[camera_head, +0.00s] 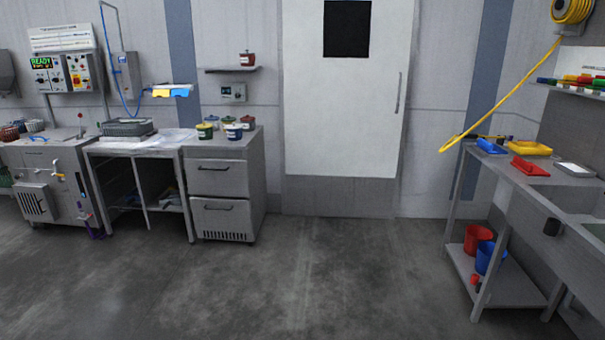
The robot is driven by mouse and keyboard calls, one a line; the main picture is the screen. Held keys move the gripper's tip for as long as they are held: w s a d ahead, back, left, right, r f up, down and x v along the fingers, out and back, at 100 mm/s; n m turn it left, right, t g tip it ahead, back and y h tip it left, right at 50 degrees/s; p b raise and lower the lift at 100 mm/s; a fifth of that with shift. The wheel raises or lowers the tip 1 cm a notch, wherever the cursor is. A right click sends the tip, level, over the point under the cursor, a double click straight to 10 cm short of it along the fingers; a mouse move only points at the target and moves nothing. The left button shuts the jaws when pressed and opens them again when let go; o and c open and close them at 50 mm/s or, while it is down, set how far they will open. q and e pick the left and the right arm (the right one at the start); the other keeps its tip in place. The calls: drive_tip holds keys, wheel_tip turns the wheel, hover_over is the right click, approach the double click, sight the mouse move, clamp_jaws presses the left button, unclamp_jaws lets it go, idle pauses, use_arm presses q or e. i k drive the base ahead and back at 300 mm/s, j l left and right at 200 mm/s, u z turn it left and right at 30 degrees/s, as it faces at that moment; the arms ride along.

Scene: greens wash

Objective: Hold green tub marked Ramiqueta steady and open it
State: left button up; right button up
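A small green tub (204,131) stands upright at the front left of a group of tubs on top of the grey drawer cabinet (222,178). Its label is too small to read, so I cannot confirm the name Ramiqueta. More tubs stand at the back of the group, partly hidden. The green tub looks closed, though it is small at this distance. Neither of my grippers is in view.
A wall shelf (232,69) above the cabinet holds another red tub (248,58). A steel table (140,145) with a grey crate (127,127) stands left of the cabinet. A sink bench (520,170) stands at the right. The floor (330,275) between is clear.

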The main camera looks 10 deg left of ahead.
sight(202, 134)
drive_tip(key=i+u, duration=0.3)
drive_tip(key=i, duration=0.65)
drive_tip(key=i+l+u, duration=0.15)
drive_tip(key=i+u, duration=0.15)
drive_tip(key=i, duration=0.7)
drive_tip(key=i+j, duration=0.35)
drive_tip(key=i+j+z, duration=0.1)
drive_tip(key=i+j, duration=0.2)
drive_tip(key=j, duration=0.15)
drive_tip(key=i+j+z, duration=0.1)
drive_tip(key=i+j, duration=0.25)
drive_tip(key=k+j, duration=0.05)
drive_tip(key=j, duration=0.05)
